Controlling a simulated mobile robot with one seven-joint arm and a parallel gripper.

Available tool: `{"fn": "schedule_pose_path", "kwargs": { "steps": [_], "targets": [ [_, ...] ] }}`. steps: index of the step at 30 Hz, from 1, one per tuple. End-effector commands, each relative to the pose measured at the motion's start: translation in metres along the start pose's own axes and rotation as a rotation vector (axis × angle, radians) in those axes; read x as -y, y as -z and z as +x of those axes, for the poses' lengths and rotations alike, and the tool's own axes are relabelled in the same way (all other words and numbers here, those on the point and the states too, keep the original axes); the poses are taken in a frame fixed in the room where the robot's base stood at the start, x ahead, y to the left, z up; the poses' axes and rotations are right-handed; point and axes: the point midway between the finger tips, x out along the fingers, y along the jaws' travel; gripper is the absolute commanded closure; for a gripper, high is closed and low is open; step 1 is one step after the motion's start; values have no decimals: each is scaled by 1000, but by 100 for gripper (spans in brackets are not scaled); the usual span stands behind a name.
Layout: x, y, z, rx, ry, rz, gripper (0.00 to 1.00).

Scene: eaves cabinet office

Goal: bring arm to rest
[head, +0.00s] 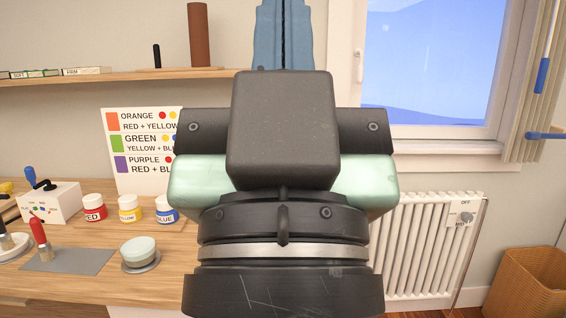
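My gripper (283,22) points upward and away in the middle of the head view, seen from behind. Its two blue-grey fingers stand side by side with only a thin dark line between them, so it looks shut. The fingertips run out at the top edge, and I see nothing held. A dark box on my wrist hides the finger bases. My arm covers the middle of the view and part of the desk and wall behind.
On the desk (85,292) at left stand red (94,208), yellow (130,209) and blue (167,209) paint jars, a lidded round tub (139,251), a switch box (50,202) and a colour chart (140,150). A shelf (120,77) hangs above. At right are a radiator (425,240), window (430,60) and wicker basket (525,285).

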Motion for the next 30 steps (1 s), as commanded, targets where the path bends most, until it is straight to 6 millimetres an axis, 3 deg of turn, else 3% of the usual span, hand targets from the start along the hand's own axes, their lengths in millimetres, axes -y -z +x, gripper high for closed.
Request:
{"fn": "schedule_pose_path", "kwargs": {
  "steps": [1,18,24,30],
  "targets": [
    [0,23,24,0,1,1,100],
    [0,138,146,1,2,3,100],
    [0,156,166,1,2,3,100],
    [0,158,168,1,2,3,100]
  ]
}}
